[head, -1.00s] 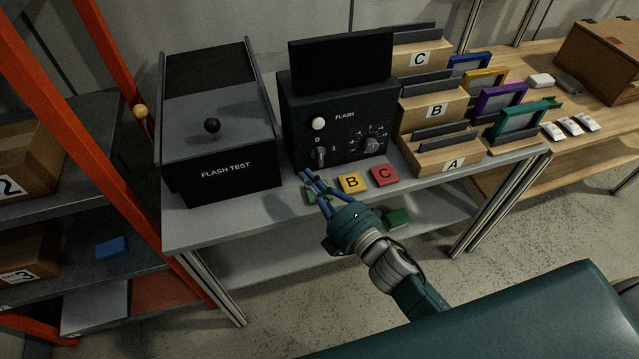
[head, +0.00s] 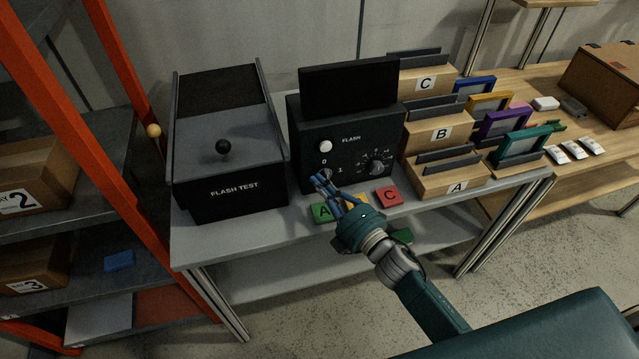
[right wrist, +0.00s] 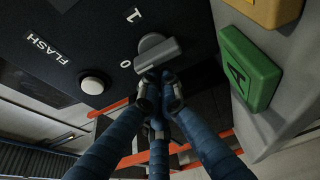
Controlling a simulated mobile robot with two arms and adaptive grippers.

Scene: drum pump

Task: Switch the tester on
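The tester is a black box (head: 330,163) marked FLASH, with a dark screen (head: 349,88) on top. Its front has a white button (head: 326,146), also seen in the right wrist view (right wrist: 92,84), a dial (head: 376,165) and a switch knob marked 0 and 1. In the right wrist view the knob (right wrist: 157,52) has its grey bar pointing toward 0. My right gripper (head: 323,183) is just in front of the knob. Its fingertips (right wrist: 158,84) are drawn together close beside the bar; contact is unclear. My left gripper is not in view.
Blocks A (head: 321,213), B, and C (head: 388,195) lie in front of the tester; my gripper partly hides B. The FLASH TEST box (head: 235,195) stands left. Wooden racks A (head: 430,186), B, and C stand right. An orange shelf (head: 105,60) is farther left.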

